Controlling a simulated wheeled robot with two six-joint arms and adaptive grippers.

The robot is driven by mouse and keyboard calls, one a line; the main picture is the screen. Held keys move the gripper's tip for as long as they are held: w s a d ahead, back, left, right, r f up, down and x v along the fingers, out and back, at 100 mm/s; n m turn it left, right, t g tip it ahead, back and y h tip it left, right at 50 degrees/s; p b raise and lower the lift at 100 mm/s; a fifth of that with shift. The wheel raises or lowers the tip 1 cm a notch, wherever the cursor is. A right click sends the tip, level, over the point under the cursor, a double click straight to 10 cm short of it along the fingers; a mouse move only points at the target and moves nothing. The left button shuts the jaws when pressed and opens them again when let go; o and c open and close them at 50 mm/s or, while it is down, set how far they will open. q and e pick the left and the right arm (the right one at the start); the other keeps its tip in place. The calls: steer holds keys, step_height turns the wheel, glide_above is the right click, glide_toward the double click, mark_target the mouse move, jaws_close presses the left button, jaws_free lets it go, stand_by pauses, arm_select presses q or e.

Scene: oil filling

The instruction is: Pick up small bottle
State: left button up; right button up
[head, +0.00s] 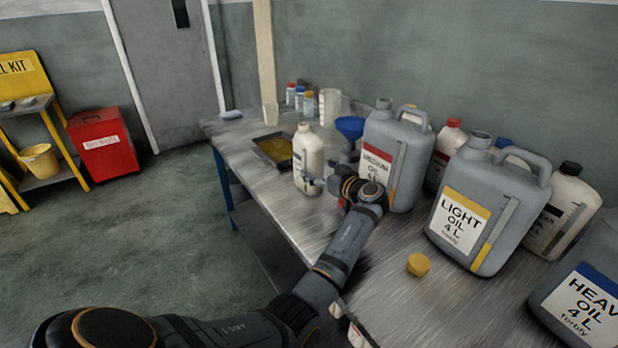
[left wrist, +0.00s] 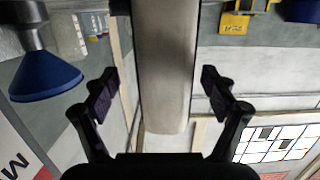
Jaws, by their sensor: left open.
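The small bottle (head: 308,148) is off-white with a pale cap and stands upright near the table's left edge, in front of the dark tray. My left gripper (head: 322,182) is at its lower body on the near right side. In the left wrist view the bottle's pale body (left wrist: 165,75) runs down the middle between the two fingers of my left gripper (left wrist: 160,92). The fingers are open, with a visible gap on each side of the bottle. My right gripper is not in view.
The blue funnel (head: 350,127) and the grey medium oil jug (head: 412,150) stand close right of the gripper. The light oil jug (head: 475,215), a yellow cap (head: 418,264) and the heavy oil jug (head: 590,290) are nearer. A dark tray (head: 258,148) lies left of the bottle.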

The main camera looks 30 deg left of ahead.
arm_select(q)
steer(key=shift+a+r+p, duration=0.15)
steer(key=shift+a+p, duration=0.25)
steer(key=shift+a, duration=0.5)
steer(key=x, duration=0.3)
steer(key=shift+f, duration=0.2)
steer(key=shift+w+a+f, duration=0.1)
steer(key=shift+a+f, duration=0.05)
steer(key=shift+a, duration=0.05)
steer(key=shift+d, duration=0.1)
steer(key=shift+c, duration=0.5)
steer(key=c, duration=1.3)
steer(key=shift+c, duration=0.2)
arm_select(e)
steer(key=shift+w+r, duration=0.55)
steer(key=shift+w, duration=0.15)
